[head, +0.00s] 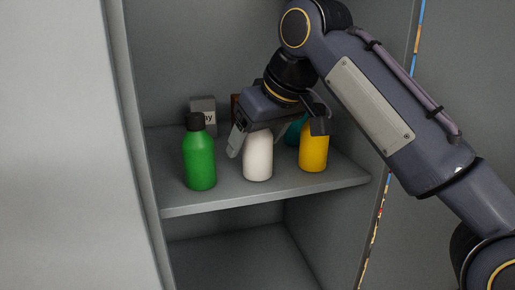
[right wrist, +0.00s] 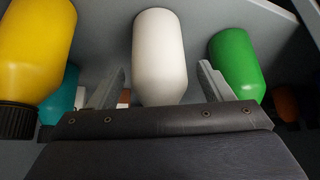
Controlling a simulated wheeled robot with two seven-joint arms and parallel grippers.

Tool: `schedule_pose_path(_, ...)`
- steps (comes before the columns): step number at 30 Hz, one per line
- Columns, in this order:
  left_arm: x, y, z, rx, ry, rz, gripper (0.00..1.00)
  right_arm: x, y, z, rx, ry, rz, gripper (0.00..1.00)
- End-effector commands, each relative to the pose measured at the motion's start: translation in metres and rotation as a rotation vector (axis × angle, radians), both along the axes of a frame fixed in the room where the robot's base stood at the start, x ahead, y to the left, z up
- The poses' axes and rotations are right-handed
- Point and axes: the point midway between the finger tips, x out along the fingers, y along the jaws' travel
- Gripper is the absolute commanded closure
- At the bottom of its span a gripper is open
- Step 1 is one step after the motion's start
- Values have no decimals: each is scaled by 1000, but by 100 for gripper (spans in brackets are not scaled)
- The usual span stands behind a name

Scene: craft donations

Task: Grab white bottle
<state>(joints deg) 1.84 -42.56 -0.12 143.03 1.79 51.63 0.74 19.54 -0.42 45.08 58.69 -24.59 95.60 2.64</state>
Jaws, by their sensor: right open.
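The white bottle (head: 257,158) stands upright on the cabinet shelf, between a green bottle (head: 199,158) and a yellow bottle (head: 314,152). My right gripper (head: 277,146) is open above and around its upper part, hiding its top in the head view. In the right wrist view the white bottle (right wrist: 159,55) lies between the two spread fingers, with a visible space on each side. The yellow bottle (right wrist: 35,45) is on the left there and the green bottle (right wrist: 237,65) on the right. My left gripper is in neither view.
The grey shelf (head: 265,199) has a clear front edge. Behind the bottles are a grey box with lettering (head: 203,106), a teal item (head: 294,131) and a brown item (head: 235,106), partly hidden. Cabinet walls enclose the shelf on both sides.

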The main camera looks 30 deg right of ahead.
Motion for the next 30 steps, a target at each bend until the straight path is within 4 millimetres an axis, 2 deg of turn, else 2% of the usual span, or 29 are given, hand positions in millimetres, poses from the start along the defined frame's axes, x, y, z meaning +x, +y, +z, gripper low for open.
schedule_pose_path(4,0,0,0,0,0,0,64,0,0,0,0,0,0,27)
schedule_pose_path(16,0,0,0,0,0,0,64,0,0,0,0,0,0,79)
schedule_pose_path(25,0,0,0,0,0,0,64,0,0,2,0,-2,1,80)
schedule_pose_path(30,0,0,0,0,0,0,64,0,1,11,0,-4,4,80)
